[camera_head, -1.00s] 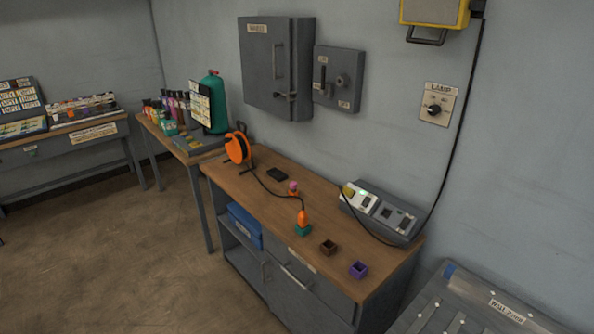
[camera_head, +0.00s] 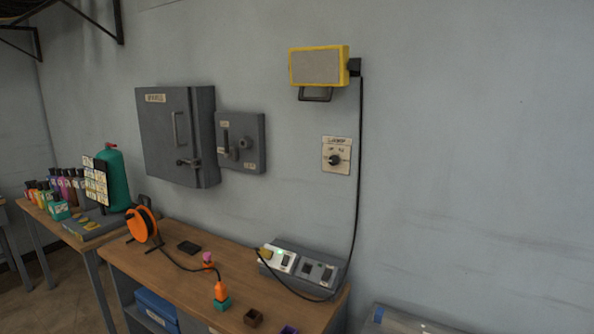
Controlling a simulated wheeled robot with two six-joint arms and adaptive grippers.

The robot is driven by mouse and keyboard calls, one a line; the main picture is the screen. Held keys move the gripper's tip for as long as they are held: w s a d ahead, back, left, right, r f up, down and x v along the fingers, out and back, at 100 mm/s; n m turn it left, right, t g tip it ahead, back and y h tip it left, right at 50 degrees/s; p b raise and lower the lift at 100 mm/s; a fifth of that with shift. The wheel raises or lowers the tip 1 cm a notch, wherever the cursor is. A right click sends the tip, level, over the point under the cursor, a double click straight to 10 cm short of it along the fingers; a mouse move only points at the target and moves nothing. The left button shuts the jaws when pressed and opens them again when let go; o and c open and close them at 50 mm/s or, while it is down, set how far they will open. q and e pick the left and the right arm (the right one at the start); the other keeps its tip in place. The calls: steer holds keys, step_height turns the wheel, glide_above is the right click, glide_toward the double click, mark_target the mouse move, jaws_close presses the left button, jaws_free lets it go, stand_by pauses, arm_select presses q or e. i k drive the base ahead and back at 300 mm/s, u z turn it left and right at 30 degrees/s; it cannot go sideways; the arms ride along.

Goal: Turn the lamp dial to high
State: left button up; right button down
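The lamp dial (camera_head: 334,160) is a dark round knob on a cream plate (camera_head: 336,142) labelled LAMP, fixed to the grey wall right of the middle. The small marks around the knob are too blurred to read. The yellow-framed lamp (camera_head: 319,67) with a grey front panel hangs on the wall above the plate. A black cable (camera_head: 359,180) runs down from it, right of the dial. Neither of my grippers shows in the head view.
A wooden-topped workbench (camera_head: 180,265) stands below, bearing an orange cable reel (camera_head: 143,224), a grey switch box (camera_head: 300,268) and small coloured blocks. A grey cabinet (camera_head: 165,130) and a lever box (camera_head: 241,143) jut from the wall left of the dial. The wall right of the cable is bare.

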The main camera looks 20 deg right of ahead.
mark_target(333, 160)
steer(key=u, duration=0.2)
steer(key=i, duration=0.75)
steer(key=z, duration=2.4)
